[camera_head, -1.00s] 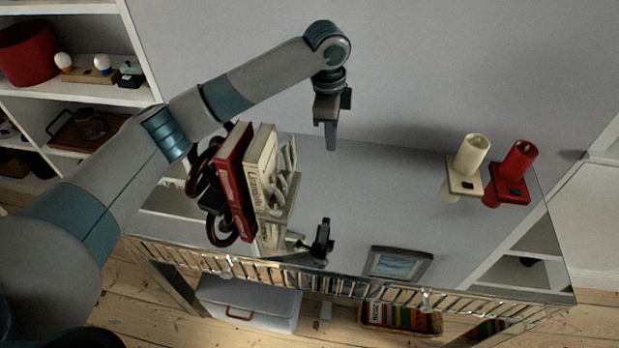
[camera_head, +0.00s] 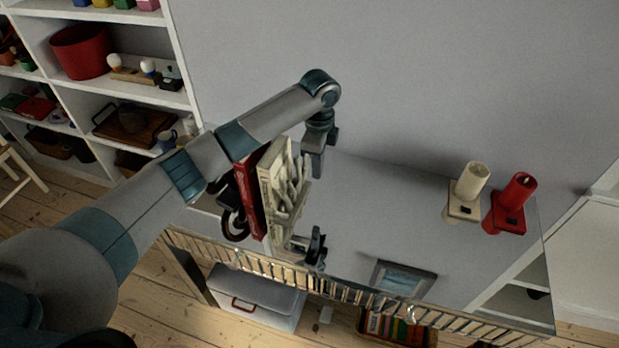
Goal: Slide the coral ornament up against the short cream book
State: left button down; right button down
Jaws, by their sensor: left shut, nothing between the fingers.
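The coral ornament (camera_head: 288,199) is cream and branching, and stands on the glossy tabletop just right of the short cream book (camera_head: 268,176). The book is upright beside a red book (camera_head: 250,200). From this angle I cannot tell whether the coral touches the cream book. My left gripper (camera_head: 317,172) is shut and empty, pointing down close to the right of the coral's upper branches. I cannot tell whether it touches them. My left arm crosses in front of part of the red book. My right gripper is not in view.
A cream candle (camera_head: 470,184) and a red candle (camera_head: 514,192) sit in holders at the right. The tabletop (camera_head: 395,215) between coral and candles is clear and mirrors things. A dark looped object (camera_head: 234,222) is left of the books. A railing (camera_head: 300,285) edges the front.

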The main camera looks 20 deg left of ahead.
pick_arm(q)
notch_tip(320, 180, down, 9)
jog(key=p, duration=0.3)
jog(key=shift+f, duration=0.15)
jog(key=a+p, duration=0.2)
jog(key=a, duration=0.1)
jog(key=shift+a+f+p, duration=0.2)
jog(key=shift+a+p, duration=0.15)
jog(key=shift+a, duration=0.15)
jog(key=shift+w, duration=0.1)
